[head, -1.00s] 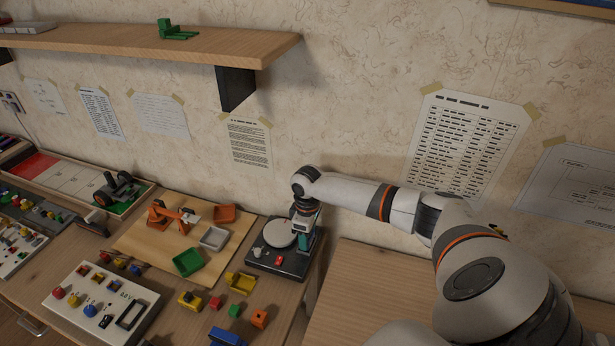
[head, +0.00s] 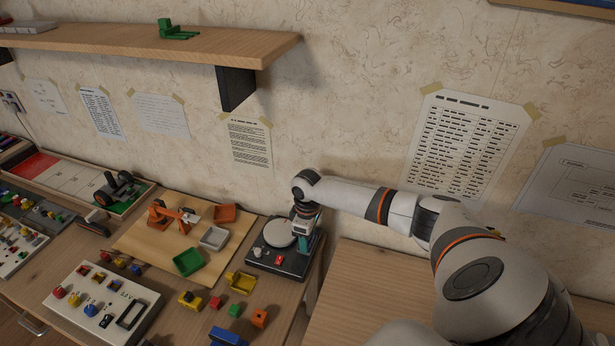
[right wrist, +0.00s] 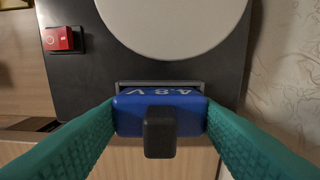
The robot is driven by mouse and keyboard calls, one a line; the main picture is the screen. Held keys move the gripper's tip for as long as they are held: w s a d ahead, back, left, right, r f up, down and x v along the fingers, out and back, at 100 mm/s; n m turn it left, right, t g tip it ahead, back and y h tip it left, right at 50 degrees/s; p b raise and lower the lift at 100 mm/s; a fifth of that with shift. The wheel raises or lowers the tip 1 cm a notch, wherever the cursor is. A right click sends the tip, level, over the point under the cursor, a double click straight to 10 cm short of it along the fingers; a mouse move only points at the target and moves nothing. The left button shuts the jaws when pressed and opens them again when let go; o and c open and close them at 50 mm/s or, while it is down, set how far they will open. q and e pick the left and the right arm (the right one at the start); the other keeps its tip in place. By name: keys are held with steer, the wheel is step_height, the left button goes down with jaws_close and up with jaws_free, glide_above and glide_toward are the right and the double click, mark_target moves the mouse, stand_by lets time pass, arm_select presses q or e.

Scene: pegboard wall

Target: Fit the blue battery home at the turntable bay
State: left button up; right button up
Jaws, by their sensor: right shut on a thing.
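The blue battery (right wrist: 188,105), with a black knob on its near face and white lettering, is between the teal fingers of my right gripper (right wrist: 160,118) in the right wrist view. The gripper is shut on it. The battery is at the mouth of the grey-framed bay (right wrist: 160,84) on the turntable's edge; how deep it sits I cannot tell. The turntable base (head: 264,260) is black with a round pale platter (head: 280,232). In the head view my right gripper (head: 303,243) points down at the base's right side, and the battery is hidden there. My left gripper is not in view.
A red switch (right wrist: 58,39) sits on the base. Left of the turntable are a green tray (head: 188,262), a grey tray (head: 214,237) and a yellow piece (head: 240,282). The wall is close behind. The table at right (head: 375,290) is bare.

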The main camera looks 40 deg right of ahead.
steer(key=shift+s+a+f, duration=0.1)
steer(key=shift+s+f, duration=0.05)
steer(key=shift+f, duration=0.05)
